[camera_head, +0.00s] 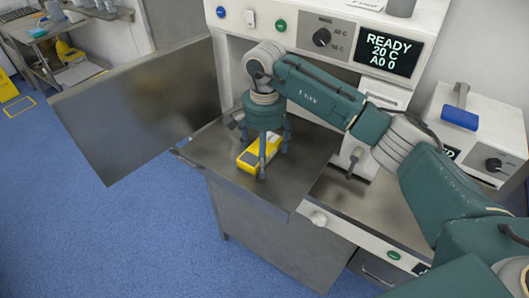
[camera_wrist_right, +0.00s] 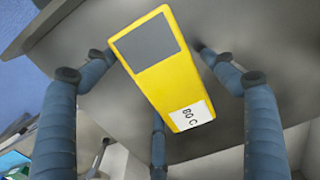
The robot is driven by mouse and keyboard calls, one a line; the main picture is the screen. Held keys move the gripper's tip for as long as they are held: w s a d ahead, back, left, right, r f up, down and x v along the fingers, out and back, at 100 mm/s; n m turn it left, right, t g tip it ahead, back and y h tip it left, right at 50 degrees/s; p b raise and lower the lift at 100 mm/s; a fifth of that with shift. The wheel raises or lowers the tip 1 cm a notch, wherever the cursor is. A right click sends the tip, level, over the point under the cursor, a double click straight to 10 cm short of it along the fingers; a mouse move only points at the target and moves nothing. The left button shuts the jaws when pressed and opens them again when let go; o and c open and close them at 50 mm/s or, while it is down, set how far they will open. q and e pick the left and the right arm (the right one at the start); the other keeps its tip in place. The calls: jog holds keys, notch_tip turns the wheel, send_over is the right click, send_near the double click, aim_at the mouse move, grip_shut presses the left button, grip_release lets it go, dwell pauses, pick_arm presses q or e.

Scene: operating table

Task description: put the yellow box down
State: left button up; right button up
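The yellow box (camera_head: 259,153) lies on the grey metal shelf (camera_head: 215,147) in front of the white machine. In the right wrist view the yellow box (camera_wrist_right: 165,75) shows a grey panel at one end and a white label reading "80 C" at the other. My right gripper (camera_head: 264,160) points down over the box. In the wrist view its blue fingers (camera_wrist_right: 155,60) stand around the box, with a small gap at the right fingertip; the gripper looks open. Whether the other fingertips touch the box is unclear. My left gripper is not in view.
The white machine's display (camera_head: 388,53) reads "READY 20 C A0 0". A metal door panel (camera_head: 140,105) stands open on the left. A second white device (camera_head: 480,120) with a blue-gripped handle is at right. Blue floor (camera_head: 120,230) is clear at lower left.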

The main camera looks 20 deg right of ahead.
jog(key=shift+r+p, duration=0.25)
jog(key=shift+p, duration=0.05)
jog(key=shift+r+b, duration=0.25)
jog(key=shift+b, duration=0.15)
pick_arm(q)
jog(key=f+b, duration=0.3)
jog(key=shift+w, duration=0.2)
pick_arm(e)
notch_tip(320, 180, up, 11)
jog(key=shift+r, duration=0.2)
